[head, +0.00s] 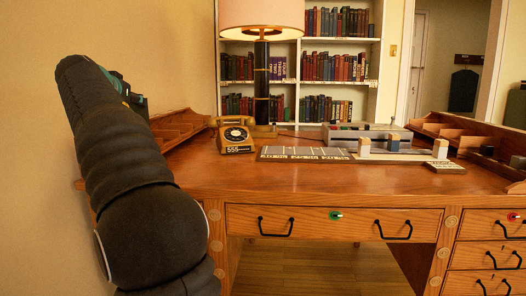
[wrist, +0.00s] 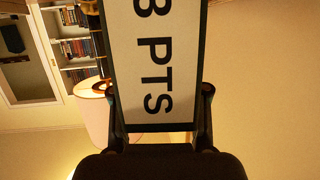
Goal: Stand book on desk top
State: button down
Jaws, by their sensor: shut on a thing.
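The panel's far end runs out of the picture. The wrist view looks upside down. In the head view my arm is raised at the left, and the gripper and the held book are hidden behind it. The desk top (head: 330,179) is brown wood, with its front strip bare.
On the desk stand a yellow telephone (head: 235,137), a lamp (head: 261,80), a grey gridded board (head: 303,154), several small blocks (head: 364,147) and a grey tray (head: 345,130). Wooden organizers stand at the left (head: 177,132) and right (head: 450,135). Bookshelves (head: 340,90) are behind.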

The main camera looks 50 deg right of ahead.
aim_at(233, 176)
jog(key=u, duration=0.7)
jog(key=k, duration=1.35)
jog(key=z, duration=0.95)
jog(key=i, duration=0.5)
